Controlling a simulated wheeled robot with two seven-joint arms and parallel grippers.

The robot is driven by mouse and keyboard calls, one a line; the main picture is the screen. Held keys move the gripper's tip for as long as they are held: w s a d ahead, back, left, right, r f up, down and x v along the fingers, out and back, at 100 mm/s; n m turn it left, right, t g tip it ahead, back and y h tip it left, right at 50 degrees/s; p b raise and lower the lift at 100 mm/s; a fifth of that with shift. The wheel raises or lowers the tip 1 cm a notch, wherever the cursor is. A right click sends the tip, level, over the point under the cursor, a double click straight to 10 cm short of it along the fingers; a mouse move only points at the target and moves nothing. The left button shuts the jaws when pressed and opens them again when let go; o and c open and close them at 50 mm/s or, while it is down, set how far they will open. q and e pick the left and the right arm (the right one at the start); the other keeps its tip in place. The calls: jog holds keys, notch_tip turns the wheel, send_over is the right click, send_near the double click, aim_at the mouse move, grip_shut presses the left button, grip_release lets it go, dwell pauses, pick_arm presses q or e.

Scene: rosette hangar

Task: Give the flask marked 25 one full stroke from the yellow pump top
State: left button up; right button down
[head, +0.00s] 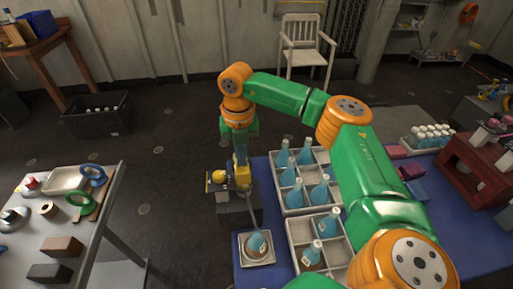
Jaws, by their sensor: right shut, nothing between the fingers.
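A blue flask with a pale label (257,243) stands upright in a small grey tray (243,262) at the near-left corner of the blue-covered table; its marking is too small to read. Beyond it, yellow pump parts (217,177) show on top of a dark block (232,218). My right gripper (242,182) points down at the pump, shut and empty. Whether it touches the yellow top cannot be told. More blue flasks stand in a far divided crate (308,211) and a near one (291,243). My left gripper is out of view.
My right arm hides part of the crates and table. A tray of small bottles (428,137) and a dark red stand (467,160) are at the right. A separate workbench with tape rolls (95,174) stands at the left, with open floor between.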

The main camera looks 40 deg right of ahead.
jog(key=shift+f+b, duration=1)
jog(key=shift+f, duration=0.5)
notch_tip(320, 180, up, 11)
jog(key=p, duration=0.9)
jog(key=shift+f, duration=0.2)
dwell(0.4)
